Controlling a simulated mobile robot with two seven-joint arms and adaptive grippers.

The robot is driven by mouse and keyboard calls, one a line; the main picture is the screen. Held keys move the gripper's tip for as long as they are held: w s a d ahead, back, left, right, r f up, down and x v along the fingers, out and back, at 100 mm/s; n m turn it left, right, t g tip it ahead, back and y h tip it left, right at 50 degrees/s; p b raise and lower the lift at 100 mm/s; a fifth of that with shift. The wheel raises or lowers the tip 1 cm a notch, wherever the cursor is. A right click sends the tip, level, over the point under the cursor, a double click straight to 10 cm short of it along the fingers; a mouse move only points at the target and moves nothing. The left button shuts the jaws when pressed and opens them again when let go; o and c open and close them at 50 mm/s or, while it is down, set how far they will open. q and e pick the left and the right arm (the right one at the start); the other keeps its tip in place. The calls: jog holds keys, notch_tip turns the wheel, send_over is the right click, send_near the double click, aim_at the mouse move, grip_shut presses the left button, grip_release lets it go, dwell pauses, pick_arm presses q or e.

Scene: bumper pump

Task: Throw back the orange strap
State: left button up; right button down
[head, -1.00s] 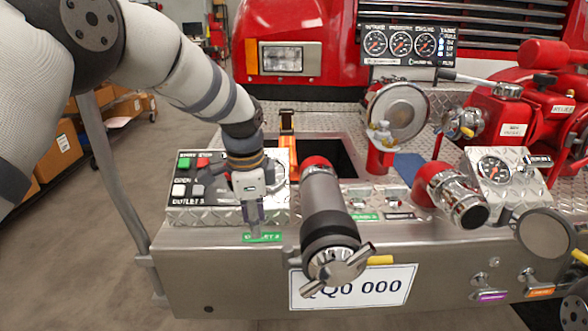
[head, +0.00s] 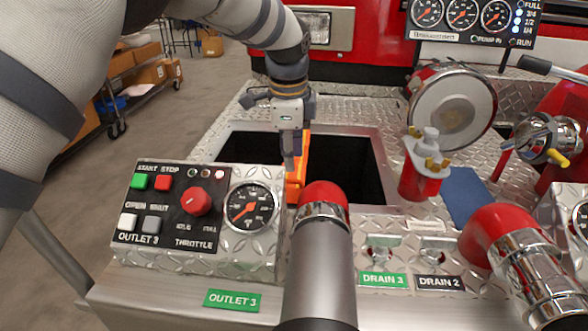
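The orange strap (head: 296,180) lies across the dark rectangular opening (head: 345,165) in the diamond-plate deck, running from its near side toward the far edge. My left gripper (head: 290,165) points down over the opening, right at the strap's left side. Its fingers overlap the strap in the picture and look close together. Whether they touch the strap, or hold anything, I cannot tell. The far part of the strap is partly hidden behind the gripper. My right gripper is not in view.
The outlet 3 control panel (head: 150,203) stands in front of the opening at left. A red-capped pipe (head: 322,240) rises just in front of the strap. A red fitting with a round metal cap (head: 450,105) stands at right. A blue cloth (head: 467,195) lies beside it.

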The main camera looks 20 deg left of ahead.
aim_at(292, 181)
pick_arm(q)
jog(key=f, duration=0.3)
jog(key=w+f, duration=0.1)
jog(key=f, duration=0.2)
jog(key=shift+w+a, duration=0.15)
grip_shut()
jog(key=shift+w+r, duration=0.1)
